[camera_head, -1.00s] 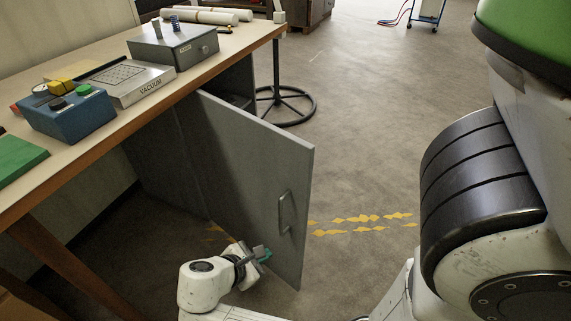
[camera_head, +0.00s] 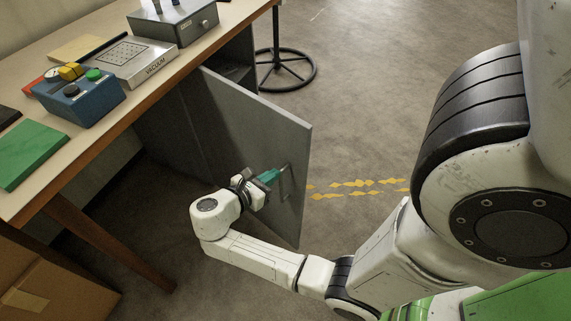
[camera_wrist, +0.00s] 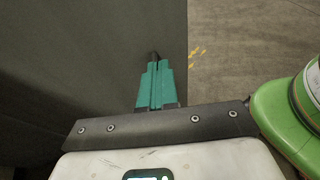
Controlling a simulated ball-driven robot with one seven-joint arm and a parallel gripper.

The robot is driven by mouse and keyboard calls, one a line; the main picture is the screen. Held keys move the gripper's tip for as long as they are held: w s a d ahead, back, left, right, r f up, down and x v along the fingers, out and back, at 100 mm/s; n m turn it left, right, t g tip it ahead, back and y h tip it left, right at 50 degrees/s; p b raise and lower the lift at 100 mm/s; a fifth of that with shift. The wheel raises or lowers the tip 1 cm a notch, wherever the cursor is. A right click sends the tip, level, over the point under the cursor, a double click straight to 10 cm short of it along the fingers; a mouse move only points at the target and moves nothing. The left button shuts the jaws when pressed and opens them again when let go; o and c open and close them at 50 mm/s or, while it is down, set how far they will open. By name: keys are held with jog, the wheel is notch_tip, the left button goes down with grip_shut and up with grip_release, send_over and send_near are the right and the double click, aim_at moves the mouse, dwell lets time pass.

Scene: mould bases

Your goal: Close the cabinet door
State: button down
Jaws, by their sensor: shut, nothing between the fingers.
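The grey cabinet door (camera_head: 235,130) stands wide open, swung out from the cabinet (camera_head: 238,58) under the workbench. Its bar handle (camera_head: 286,188) is near the door's free edge. My gripper (camera_head: 273,176), with teal fingers, is in front of the door face just left of the handle. The fingers are shut and empty. Whether they touch the door or handle I cannot tell. In the wrist view the door (camera_wrist: 80,60) fills the left side, and my gripper (camera_wrist: 154,64) points at it close to its edge. The handle is not clear there.
The workbench (camera_head: 20,207) holds a blue button box (camera_head: 78,98), a vacuum plate (camera_head: 125,62), a grey box (camera_head: 172,28) and a green block (camera_head: 28,152). A cardboard box (camera_head: 50,285) sits at lower left. Floor right of the door is clear, with yellow markings (camera_head: 360,184).

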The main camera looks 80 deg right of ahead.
aim_at(293, 160)
jog(key=shift+r+x, duration=0.2)
jog(key=shift+x, duration=0.8)
jog(key=shift+r+x, duration=0.2)
jog(key=shift+x, duration=0.85)
jog(key=shift+r+x, duration=0.15)
jog(key=shift+x, duration=0.85)
jog(key=shift+s+d, duration=0.1)
jog(key=shift+d, duration=0.1)
